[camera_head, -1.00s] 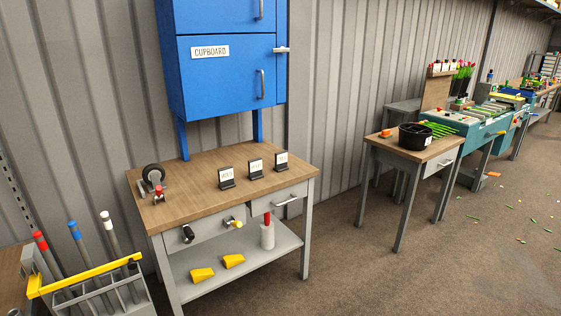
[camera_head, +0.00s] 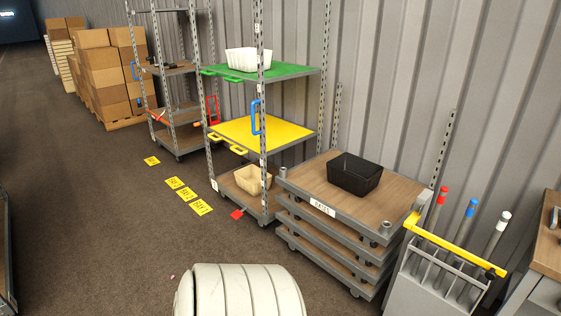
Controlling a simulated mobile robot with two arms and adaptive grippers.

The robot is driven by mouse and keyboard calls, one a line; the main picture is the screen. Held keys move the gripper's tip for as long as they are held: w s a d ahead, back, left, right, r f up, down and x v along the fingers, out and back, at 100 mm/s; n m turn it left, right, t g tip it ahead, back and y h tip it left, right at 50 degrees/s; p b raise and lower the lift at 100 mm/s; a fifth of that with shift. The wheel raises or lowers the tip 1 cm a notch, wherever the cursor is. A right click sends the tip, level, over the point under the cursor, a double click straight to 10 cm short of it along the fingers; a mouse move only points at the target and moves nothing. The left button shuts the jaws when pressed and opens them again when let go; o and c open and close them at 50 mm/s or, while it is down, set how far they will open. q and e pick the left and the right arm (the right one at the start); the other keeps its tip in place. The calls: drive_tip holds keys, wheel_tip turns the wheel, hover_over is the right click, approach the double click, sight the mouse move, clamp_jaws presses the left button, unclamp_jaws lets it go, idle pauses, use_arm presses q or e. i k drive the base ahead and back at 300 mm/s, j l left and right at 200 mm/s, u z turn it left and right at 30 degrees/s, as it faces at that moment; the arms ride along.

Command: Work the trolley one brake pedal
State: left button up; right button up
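A tall trolley with a green shelf (camera_head: 300,71), a yellow shelf (camera_head: 290,142) and a wooden bottom deck (camera_head: 228,183) stands left of centre. A red pedal-like tab (camera_head: 237,214) sticks out low at its front corner; I cannot tell whether it is pressed or raised. A second trolley (camera_head: 180,137) with wooden shelves stands farther back, with a red piece (camera_head: 157,118) on its left side. I cannot read which one is trolley one. Neither of my grippers is in view.
Stacked wooden dollies (camera_head: 290,212) carry a black crate (camera_head: 354,174) right of the tall trolley. A grey rack (camera_head: 435,290) with coloured poles stands at the right. Yellow floor labels (camera_head: 188,195) lie before the trolleys. Boxes (camera_head: 105,70) stand far left. The left floor is open.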

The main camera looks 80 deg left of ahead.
sight(237, 213)
drive_tip(key=u, duration=2.8)
drive_tip(key=i+j+z, duration=0.1)
drive_tip(key=i, duration=0.35)
drive_tip(key=i+j+z, duration=0.1)
drive_tip(key=i, duration=0.4)
drive_tip(key=i+j, duration=0.35)
drive_tip(key=i+l+z, duration=0.05)
drive_tip(key=i, duration=0.05)
